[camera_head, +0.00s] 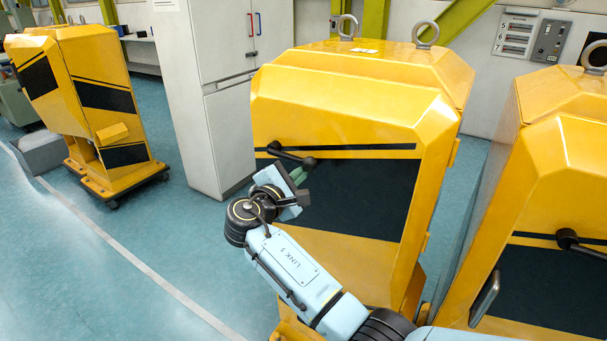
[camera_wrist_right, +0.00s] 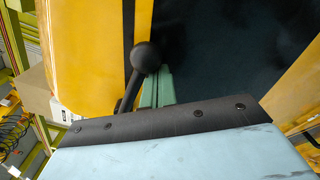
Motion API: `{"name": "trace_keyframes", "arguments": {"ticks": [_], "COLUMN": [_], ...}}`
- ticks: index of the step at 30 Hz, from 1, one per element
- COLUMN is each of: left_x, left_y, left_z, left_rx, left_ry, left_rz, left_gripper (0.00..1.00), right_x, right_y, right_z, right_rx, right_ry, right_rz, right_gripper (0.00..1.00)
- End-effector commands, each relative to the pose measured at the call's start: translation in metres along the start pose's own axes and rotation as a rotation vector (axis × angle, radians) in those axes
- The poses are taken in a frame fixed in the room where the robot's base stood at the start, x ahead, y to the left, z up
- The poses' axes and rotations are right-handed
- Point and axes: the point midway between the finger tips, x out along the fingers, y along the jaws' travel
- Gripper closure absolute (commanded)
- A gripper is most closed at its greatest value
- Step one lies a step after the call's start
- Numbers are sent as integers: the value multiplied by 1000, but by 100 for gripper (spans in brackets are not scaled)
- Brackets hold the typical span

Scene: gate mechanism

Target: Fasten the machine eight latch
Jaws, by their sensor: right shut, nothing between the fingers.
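A yellow machine (camera_head: 340,110) with a black front panel stands in the middle of the head view. I see no number on it that I can read. Its latch, a black lever with a ball end (camera_head: 308,163), lies across the upper front, sloping slightly down to the right. My right gripper (camera_head: 299,176) is shut and empty, just below the ball. In the right wrist view the green fingers (camera_wrist_right: 157,92) are beside the lever's ball (camera_wrist_right: 147,57), partly hidden by the gripper body. I cannot tell whether they touch. My left gripper is not in view.
Another yellow machine (camera_head: 560,130) with a similar black lever stands close at the right, and one more (camera_head: 85,95) stands at the far left. A white cabinet (camera_head: 215,110) is behind. The blue floor (camera_head: 110,260) at the left is clear.

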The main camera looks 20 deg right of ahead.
Motion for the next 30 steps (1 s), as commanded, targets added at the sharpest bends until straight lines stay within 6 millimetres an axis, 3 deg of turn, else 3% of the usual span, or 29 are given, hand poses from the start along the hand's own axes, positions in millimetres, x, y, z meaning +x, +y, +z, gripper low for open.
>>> {"name": "trace_keyframes", "arguments": {"ticks": [14, 24, 30], "left_x": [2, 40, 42], "left_y": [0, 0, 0], "left_z": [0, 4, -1], "left_rx": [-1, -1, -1], "left_ry": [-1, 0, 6], "left_rz": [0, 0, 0], "left_gripper": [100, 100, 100], "right_x": [2, 15, -37], "right_y": [-2, -27, -23], "right_z": [-1, -30, -28], "right_rx": [1, 0, 4], "right_ry": [-4, -12, -6], "right_rz": [-1, -9, -9], "right_gripper": [100, 100, 100]}}
